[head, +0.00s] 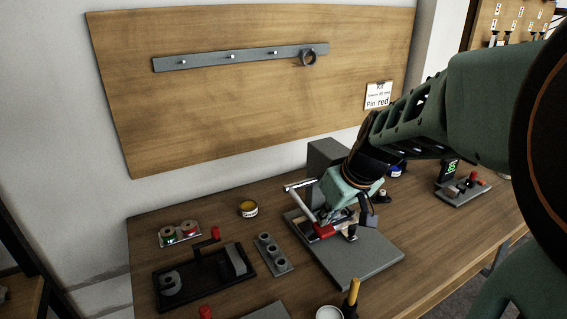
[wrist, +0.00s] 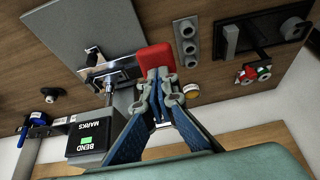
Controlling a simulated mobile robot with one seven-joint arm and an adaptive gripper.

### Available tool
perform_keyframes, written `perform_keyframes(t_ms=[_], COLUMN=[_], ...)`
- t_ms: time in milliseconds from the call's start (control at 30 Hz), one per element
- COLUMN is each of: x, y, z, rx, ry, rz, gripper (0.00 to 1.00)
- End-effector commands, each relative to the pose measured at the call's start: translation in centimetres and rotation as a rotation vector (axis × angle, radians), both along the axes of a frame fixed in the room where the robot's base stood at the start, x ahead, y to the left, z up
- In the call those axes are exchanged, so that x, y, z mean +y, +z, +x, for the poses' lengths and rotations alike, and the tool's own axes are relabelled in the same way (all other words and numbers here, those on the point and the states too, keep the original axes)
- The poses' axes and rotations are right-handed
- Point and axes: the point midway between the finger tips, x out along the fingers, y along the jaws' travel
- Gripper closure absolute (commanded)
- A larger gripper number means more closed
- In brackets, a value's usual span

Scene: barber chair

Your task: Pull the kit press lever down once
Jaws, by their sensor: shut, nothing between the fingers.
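The kit press stands on a grey base plate (head: 362,268) on the bench. Its metal linkage (head: 307,202) and a red grip (head: 323,231) show beside my gripper (head: 358,217) in the head view, where the gripper hides part of the press. In the wrist view, the red grip (wrist: 154,58) lies right at the tips of my gripper (wrist: 158,84). The fingers are shut with nothing between them. They look close to or touching the red grip; I cannot tell which. The metal clamp part (wrist: 108,76) of the press shows to the left of the fingers.
A black tray fixture (head: 205,277), a grey holder with several holes (head: 272,253) and a yellow tin (head: 248,209) stand left of the press. A screwdriver with a yellow handle (head: 353,292) is in front. A "BEND MARKS" box (wrist: 88,143) shows in the wrist view.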

Motion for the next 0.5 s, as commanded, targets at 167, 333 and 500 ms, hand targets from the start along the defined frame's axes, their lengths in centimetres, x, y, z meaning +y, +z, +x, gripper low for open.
perform_keyframes(t_ms=[167,333,500], x=[0.0,0.1,0.1], y=[-0.2,-0.2,1.2], z=[-0.2,-0.2,0.0], rx=[0.008,0.009,0.007], ry=[0.001,0.002,0.002], rz=[0.000,0.000,-0.001], gripper=[1.00,1.00,1.00])
